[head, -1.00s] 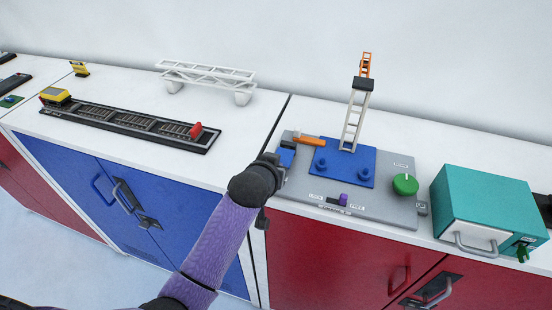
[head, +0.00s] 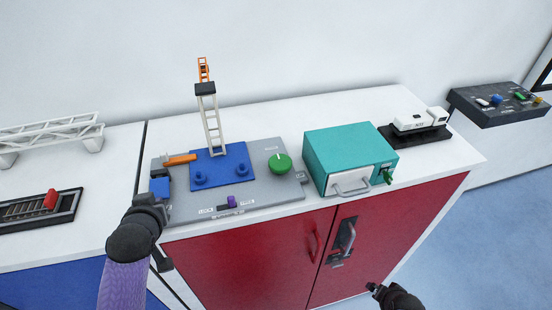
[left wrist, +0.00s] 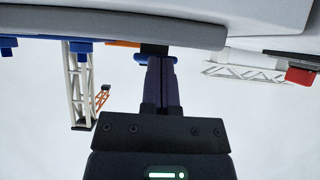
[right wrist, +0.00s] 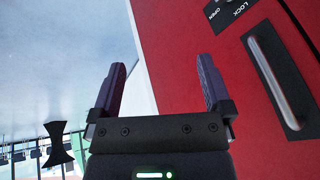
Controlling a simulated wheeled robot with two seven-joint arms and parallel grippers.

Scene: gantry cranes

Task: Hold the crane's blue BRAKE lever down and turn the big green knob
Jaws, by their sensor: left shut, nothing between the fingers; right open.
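The crane panel (head: 265,202) is a grey board on the white counter. A blue lever (head: 160,186), which I take for the BRAKE lever, is at its left end. The big green knob (head: 279,163) is at its right. The crane tower (head: 211,125) stands on a blue plate between them. My left gripper (head: 152,198) is shut and empty at the lever; contact is unclear. In the left wrist view its shut fingers (left wrist: 161,62) overlap a blue part (left wrist: 143,57). My right gripper (head: 374,289) is open and low before the red cabinet; its spread fingers show in its wrist view (right wrist: 165,72).
An orange handle (head: 180,159) and a purple slider (head: 232,202) are on the panel. A teal box (head: 348,158) with a grey handle stands right of it. The red cabinet doors (head: 250,255) have protruding handles. A white model (head: 415,122) sits further right.

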